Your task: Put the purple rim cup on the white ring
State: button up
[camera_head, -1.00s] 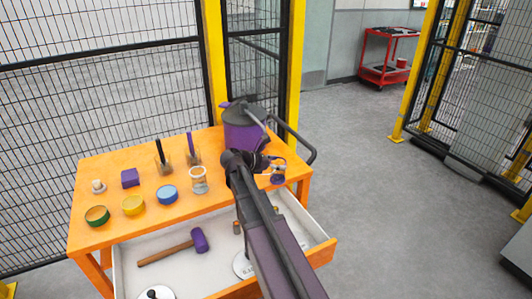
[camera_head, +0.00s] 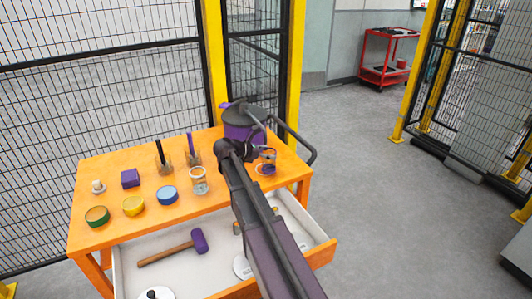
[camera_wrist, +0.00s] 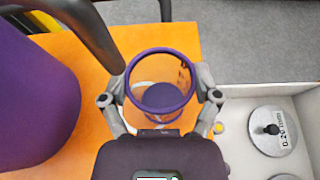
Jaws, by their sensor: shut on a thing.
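The purple rim cup (camera_wrist: 161,78) is clear, with a purple rim and a purple bottom, seen from above in the wrist view. My gripper (camera_wrist: 162,98) is shut on it, one finger on each side. In the head view the cup (camera_head: 267,157) is over the right end of the orange table, partly hidden by my gripper (camera_head: 252,152). A pale curved edge, apparently the white ring (camera_wrist: 139,89), shows through the cup, left of its purple bottom. I cannot tell whether the cup touches it.
A large purple jug (camera_head: 240,124) with a black handle stands close left of the cup. A glass jar (camera_head: 198,181) and several small pots are farther left. The open drawer (camera_head: 322,249) at the front holds a mallet (camera_head: 198,241) and metal discs (camera_wrist: 272,131).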

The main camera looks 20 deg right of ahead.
aim_at(265, 152)
jog(key=w, duration=0.1)
jog(key=w+f+b, duration=0.1)
jog(key=w, duration=0.1)
jog(key=shift+f+b, duration=0.3)
jog(key=shift+f, duration=0.15)
jog(key=o, duration=0.9)
jog(key=shift+o, duration=0.2)
jog(key=shift+a+r, duration=0.1)
jog(key=shift+r, duration=0.2)
jog(key=p+v, duration=0.4)
jog(key=v, duration=0.8)
jog(key=shift+p, duration=0.35)
jog(key=shift+s+f, duration=0.1)
jog(key=shift+s, duration=0.1)
